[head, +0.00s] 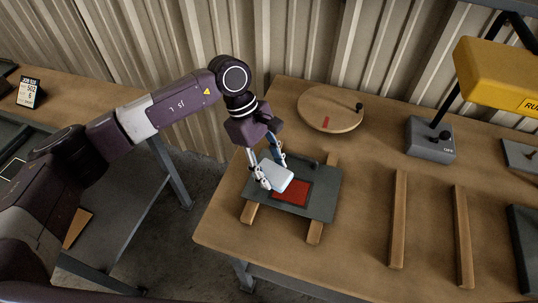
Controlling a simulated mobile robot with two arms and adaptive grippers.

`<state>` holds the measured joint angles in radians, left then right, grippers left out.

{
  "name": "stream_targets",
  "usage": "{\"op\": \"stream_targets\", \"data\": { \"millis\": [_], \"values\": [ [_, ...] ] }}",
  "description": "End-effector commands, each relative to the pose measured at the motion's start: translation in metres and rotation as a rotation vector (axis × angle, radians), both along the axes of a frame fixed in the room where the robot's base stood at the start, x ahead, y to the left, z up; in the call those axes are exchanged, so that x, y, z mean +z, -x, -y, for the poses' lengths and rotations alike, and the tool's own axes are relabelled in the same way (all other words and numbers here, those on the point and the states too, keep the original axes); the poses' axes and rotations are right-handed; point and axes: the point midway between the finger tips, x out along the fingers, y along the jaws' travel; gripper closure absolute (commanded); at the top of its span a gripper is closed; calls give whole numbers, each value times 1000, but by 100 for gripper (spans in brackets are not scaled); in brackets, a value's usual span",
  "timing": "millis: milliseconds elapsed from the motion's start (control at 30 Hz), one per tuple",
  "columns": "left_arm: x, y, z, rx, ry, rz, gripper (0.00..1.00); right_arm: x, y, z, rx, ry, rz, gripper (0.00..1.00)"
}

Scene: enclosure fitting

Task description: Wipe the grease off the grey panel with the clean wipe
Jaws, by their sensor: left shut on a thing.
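The grey panel (325,191) lies flat on two wooden strips at the left part of the wooden bench. A red patch (296,194) with a dark border shows on the panel's middle. My left gripper (270,178) is over the panel's left half, shut on a pale, light-blue wipe (276,174). The wipe is at the upper left side of the red patch and covers part of the panel. I cannot tell whether it touches the surface. No grease shows clearly, and some of the panel is hidden by the gripper and wipe. My right gripper is not in view.
A round wooden disc (343,106) with a red mark and dark knob lies behind the panel. A grey box with a lever (431,140) and a yellow overhead unit (500,75) are to the right. Two bare wooden strips (398,220) lie right of the panel. A corrugated wall stands behind.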

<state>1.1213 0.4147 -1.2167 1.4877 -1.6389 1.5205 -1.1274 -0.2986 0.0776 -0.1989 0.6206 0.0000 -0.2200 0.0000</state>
Motion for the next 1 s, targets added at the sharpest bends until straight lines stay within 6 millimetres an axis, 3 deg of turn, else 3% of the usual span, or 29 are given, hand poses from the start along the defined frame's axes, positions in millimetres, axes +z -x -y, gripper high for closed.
{"op": "stream_targets", "data": {
  "millis": [500, 1000],
  "values": [
    [46, -2, 4, 10, 2, 3, 80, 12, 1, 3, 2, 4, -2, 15],
    [47, -2, 4, 11, 2, 2, 80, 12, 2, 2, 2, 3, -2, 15]
  ]
}}
